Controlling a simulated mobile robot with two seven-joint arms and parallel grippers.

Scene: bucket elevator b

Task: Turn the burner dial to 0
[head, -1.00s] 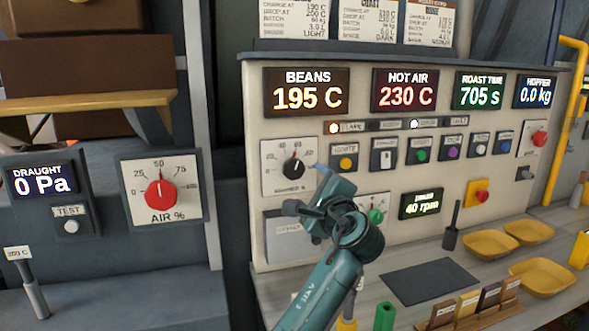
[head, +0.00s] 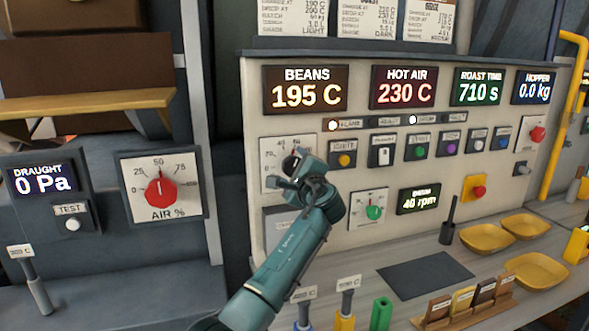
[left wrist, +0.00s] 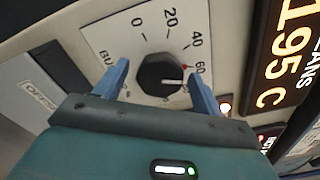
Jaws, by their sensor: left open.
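The burner dial is a black knob (left wrist: 160,73) on a white scale plate with numbers from 0 upward. In the left wrist view its white pointer line is turned toward the 60 side, close to a red mark. My left gripper (left wrist: 165,80) is open, with its two blue fingertips on either side of the knob; I cannot tell whether they touch it. In the head view my left gripper (head: 291,172) is in front of the burner dial plate (head: 272,152) and covers most of it. My right gripper is not in view.
The air dial (head: 160,190) is on a separate panel at left. A green dial (head: 374,212) and several buttons are right of my gripper. A counter below holds yellow trays (head: 487,236), a dark mat (head: 425,274) and several handled tools.

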